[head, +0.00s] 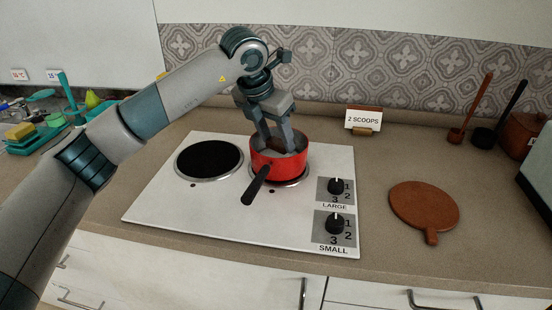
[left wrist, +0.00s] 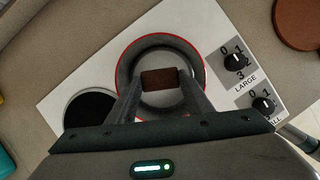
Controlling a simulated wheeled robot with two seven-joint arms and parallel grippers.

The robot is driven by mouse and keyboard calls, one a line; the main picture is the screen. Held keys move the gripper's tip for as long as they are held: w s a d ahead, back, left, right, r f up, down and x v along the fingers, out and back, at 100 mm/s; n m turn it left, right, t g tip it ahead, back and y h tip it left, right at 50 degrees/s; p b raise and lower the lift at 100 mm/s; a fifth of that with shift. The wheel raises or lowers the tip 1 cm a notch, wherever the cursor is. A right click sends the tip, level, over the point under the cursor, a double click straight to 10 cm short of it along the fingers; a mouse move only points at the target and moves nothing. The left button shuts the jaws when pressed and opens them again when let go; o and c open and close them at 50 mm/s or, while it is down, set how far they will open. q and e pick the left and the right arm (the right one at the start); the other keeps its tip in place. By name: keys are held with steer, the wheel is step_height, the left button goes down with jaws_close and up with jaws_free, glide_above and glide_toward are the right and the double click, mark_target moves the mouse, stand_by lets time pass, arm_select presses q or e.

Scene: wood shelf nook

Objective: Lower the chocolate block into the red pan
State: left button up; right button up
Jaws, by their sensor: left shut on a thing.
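The red pan (head: 267,167) stands on the right-hand burner of the white hob, its black handle (head: 255,185) pointing to the front left. My left gripper (head: 281,148) reaches down from above, with its fingertips inside the pan's opening. In the left wrist view, its two fingers are shut on the brown chocolate block (left wrist: 159,78), one at each end. The block appears over the pan's grey inside, within the red rim (left wrist: 202,70). Whether the block touches the pan's bottom I cannot tell. In the head view the fingers and pan wall hide the block. My right gripper is not in view.
The white hob (head: 150,205) has an empty black burner (head: 208,159) left of the pan and two knobs (head: 336,187) at the right. A "2 SCOOPS" card (head: 363,119) stands behind. A round brown board (head: 424,204) lies right, with clear counter around it.

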mark_target(274, 148)
arm_select(q)
steer(key=shift+f+b, duration=1.7)
steer(key=shift+f, duration=0.6)
stand_by(1.4)
steer(key=o, duration=1.1)
steer(key=shift+r, duration=0.1)
steer(key=b+v, duration=0.1)
steer(key=v, duration=1.6)
steer(key=shift+s, duration=0.15)
steer(key=shift+r, duration=0.1)
